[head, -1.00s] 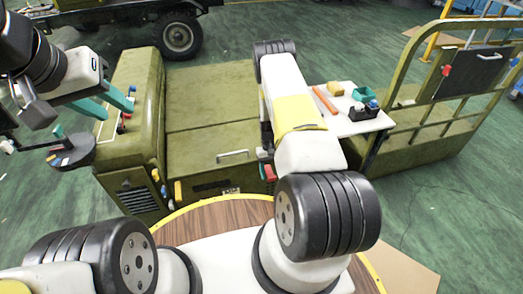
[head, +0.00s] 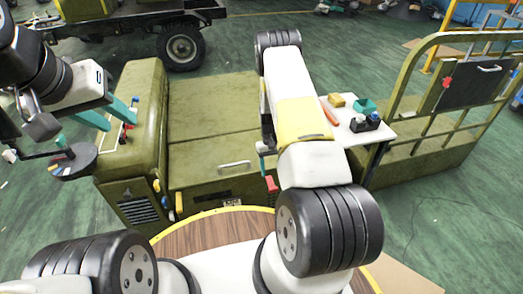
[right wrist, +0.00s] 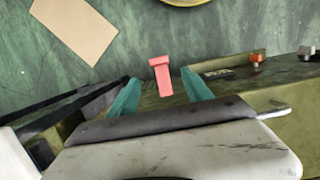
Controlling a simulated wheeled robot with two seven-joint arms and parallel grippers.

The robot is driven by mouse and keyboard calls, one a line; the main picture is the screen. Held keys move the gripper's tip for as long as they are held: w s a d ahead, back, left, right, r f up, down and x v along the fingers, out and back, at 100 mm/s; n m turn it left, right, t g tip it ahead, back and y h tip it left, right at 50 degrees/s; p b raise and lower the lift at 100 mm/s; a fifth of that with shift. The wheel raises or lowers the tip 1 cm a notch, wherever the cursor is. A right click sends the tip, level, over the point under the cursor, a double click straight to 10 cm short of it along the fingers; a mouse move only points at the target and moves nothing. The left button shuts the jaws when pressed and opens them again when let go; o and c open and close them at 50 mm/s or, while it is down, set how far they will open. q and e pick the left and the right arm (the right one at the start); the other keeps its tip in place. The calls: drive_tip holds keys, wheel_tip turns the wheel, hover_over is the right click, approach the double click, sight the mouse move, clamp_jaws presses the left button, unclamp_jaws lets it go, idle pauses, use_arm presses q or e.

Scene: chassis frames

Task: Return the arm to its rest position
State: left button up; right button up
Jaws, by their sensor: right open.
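My left gripper (head: 122,125), with two teal fingers set apart, hangs at the upper left over the green vehicle's control end. I see nothing between its fingers. A red part (head: 271,183) also shows beside my right forearm.
The green vehicle (head: 208,105) fills the space ahead. A white shelf (head: 372,135) with small bins and an orange-red tool (head: 329,112) lies right of my forearm. A railed green platform (head: 425,160) stands further right. A wood-topped round surface (head: 215,233) is close in front.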

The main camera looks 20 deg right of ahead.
drive_tip(key=s+a+r+t+y, duration=0.1)
drive_tip(key=a+r+t, duration=0.15)
drive_tip(key=r, duration=1.45)
drive_tip(key=a+r+t, duration=0.1)
drive_tip(key=a+r, duration=0.2)
drive_tip(key=r, duration=1.3)
drive_tip(key=s+a+r+t, duration=0.2)
drive_tip(key=s+r+t, duration=0.1)
drive_tip(key=s+r, duration=0.85)
drive_tip(key=s+a+r+t, duration=0.1)
drive_tip(key=s+r, duration=0.2)
drive_tip(key=s, duration=0.3)
drive_tip(key=s+a+r+t+y, duration=0.1)
drive_tip(key=s+r, duration=0.2)
drive_tip(key=s, duration=0.3)
drive_tip(key=shift+s+a+n, duration=0.3)
drive_tip(key=shift+a, duration=0.1)
